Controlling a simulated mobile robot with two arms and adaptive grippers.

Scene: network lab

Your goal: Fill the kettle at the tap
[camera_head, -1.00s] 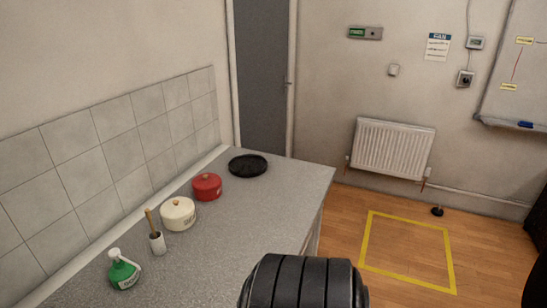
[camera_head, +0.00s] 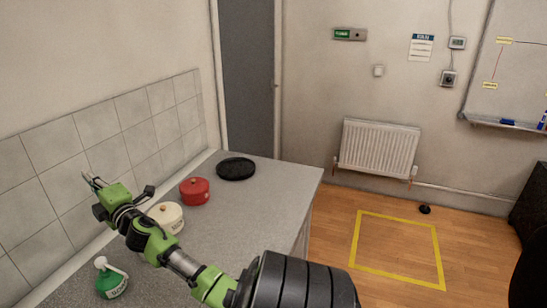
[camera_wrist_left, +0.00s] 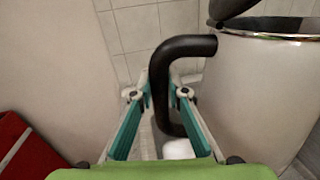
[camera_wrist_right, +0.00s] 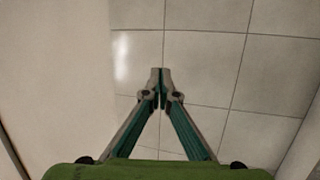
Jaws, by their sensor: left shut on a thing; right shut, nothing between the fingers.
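The kettle (camera_wrist_left: 265,95) shows in the left wrist view as a pale body with a metal rim and a black handle (camera_wrist_left: 188,46). A dark piece (camera_wrist_left: 230,8), perhaps its lid, stands above the rim. My left gripper (camera_wrist_left: 160,93) is shut on the handle, one finger on each side of it. My left gripper and the kettle are not in the head view. My right gripper (camera_head: 92,180) is at the left over the counter, near the tiled wall; it is shut and empty in the right wrist view (camera_wrist_right: 160,76). No tap is visible.
The grey counter (camera_head: 215,225) holds a black round tray (camera_head: 236,169), a red pot (camera_head: 195,191), a cream pot (camera_head: 168,216) partly behind my right arm, and a green bottle (camera_head: 111,281). A red object (camera_wrist_left: 28,150) is at the left wrist view's left edge.

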